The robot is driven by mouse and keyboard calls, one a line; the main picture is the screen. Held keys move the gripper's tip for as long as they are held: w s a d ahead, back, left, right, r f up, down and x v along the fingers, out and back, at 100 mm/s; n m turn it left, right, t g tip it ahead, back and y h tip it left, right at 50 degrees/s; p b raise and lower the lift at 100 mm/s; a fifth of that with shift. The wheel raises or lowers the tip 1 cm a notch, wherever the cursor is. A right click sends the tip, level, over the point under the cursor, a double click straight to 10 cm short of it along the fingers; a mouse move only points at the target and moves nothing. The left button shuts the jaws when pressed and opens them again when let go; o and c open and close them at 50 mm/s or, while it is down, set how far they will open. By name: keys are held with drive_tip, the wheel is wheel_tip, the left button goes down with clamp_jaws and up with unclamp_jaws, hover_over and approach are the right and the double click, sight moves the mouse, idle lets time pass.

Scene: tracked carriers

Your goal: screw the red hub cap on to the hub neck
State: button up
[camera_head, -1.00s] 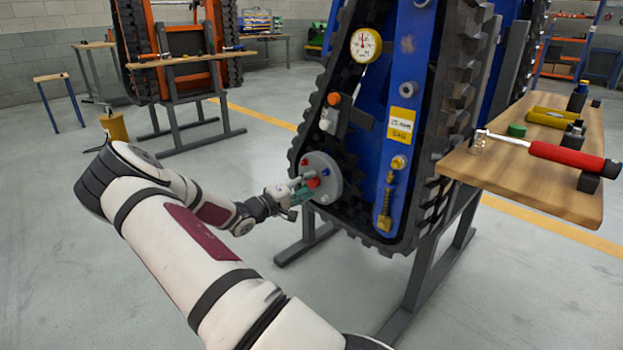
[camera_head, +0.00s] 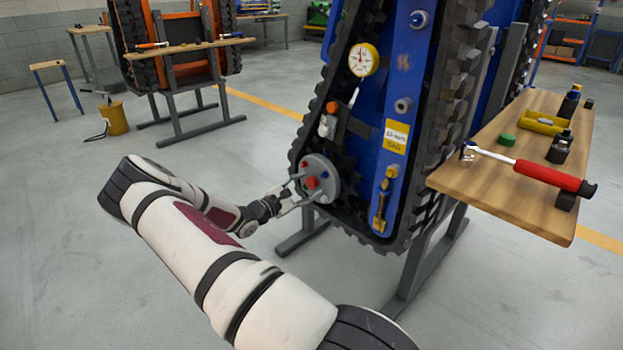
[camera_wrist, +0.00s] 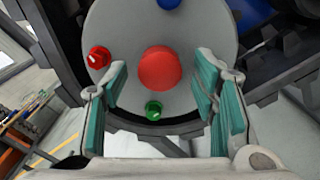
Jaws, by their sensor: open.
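The red hub cap (camera_head: 312,183) is at the middle of the round grey hub plate (camera_head: 331,170) on the blue tracked carrier. In the wrist view the cap (camera_wrist: 159,68) shows as a plain red disc, face on. The hub neck is hidden behind it, and I cannot tell how tightly the cap sits. My gripper (camera_wrist: 160,82) is open, with one green-padded finger on each side of the cap. Gaps show between the cap and both pads. In the head view my gripper (camera_head: 302,190) is right in front of the plate.
The plate also carries a small red knob (camera_wrist: 99,57), a green knob (camera_wrist: 153,110) and a blue knob (camera_wrist: 168,3), close around the fingers. Black track (camera_head: 400,240) surrounds the hub. A wooden bench (camera_head: 470,187) with a red-handled tool (camera_head: 540,174) stands at right.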

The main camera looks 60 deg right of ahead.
drive_tip(key=n+p, duration=0.1)
drive_tip(key=n, duration=0.3)
drive_tip(key=n+p, duration=0.1)
drive_tip(key=n, duration=0.2)
drive_tip(key=shift+n, duration=0.3)
drive_tip(key=n, duration=0.6)
drive_tip(key=shift+p, duration=0.35)
drive_tip(key=shift+c, duration=0.5)
drive_tip(key=c, duration=0.9)
drive_tip(key=m, duration=0.3)
drive_tip(key=shift+p, duration=0.3)
drive_tip(key=shift+c, duration=0.2)
drive_tip(key=m, duration=0.4)
drive_tip(key=shift+p, duration=0.35)
drive_tip(key=shift+m, duration=1.3)
